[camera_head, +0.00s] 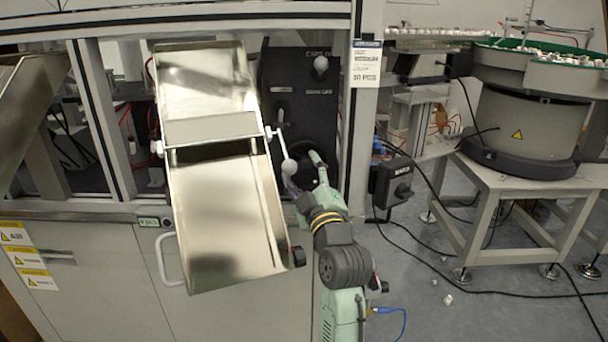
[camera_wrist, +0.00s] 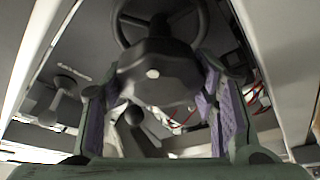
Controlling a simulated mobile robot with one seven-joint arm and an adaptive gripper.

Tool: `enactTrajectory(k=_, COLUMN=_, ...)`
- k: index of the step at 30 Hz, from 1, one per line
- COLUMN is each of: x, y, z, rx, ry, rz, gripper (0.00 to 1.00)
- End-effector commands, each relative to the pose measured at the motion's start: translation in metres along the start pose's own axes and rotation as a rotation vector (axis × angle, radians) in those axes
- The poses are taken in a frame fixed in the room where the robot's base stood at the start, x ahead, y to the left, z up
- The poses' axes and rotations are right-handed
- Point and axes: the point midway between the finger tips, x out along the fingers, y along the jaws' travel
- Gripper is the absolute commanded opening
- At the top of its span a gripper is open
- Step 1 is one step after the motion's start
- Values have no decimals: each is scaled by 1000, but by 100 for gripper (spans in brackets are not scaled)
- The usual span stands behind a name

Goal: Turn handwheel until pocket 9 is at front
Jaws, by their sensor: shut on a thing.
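The dark handwheel (camera_wrist: 122,35) shows at the top of the wrist view, with its curved rim and spokes. In the head view my gripper (camera_head: 304,170) reaches the dark panel and hides most of the wheel. In the wrist view my gripper (camera_wrist: 160,112) has one purple-padded finger on each side of a dark, blocky part of the handwheel with a pale dot, and is shut on it. The exact contact is hard to see. No pocket or pocket number can be made out.
A steel chute (camera_head: 222,225) hangs close to the left of my arm, with a ball-ended lever (camera_head: 289,166) beside my gripper. A frame post (camera_head: 363,130) and a dark switch box (camera_head: 392,182) stand to the right. A bowl feeder (camera_head: 525,120) is farther right, with cables on the floor.

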Motion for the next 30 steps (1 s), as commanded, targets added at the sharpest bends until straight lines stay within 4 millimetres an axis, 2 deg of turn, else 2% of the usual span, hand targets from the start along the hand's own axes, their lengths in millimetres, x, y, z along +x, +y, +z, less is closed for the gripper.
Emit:
enactTrajectory(k=10, x=0, y=0, z=0, rx=2, ry=-1, rz=0, gripper=26)
enactTrajectory(k=11, x=0, y=0, z=0, rx=2, ry=-1, rz=0, gripper=55)
enactTrajectory(k=15, x=0, y=0, z=0, rx=2, ry=-1, rz=0, gripper=63)
enactTrajectory(k=25, x=-3, y=0, z=0, rx=2, ry=-1, rz=1, gripper=63)
enactTrajectory(k=30, x=-21, y=0, z=2, rx=2, ry=-3, rz=2, gripper=63)
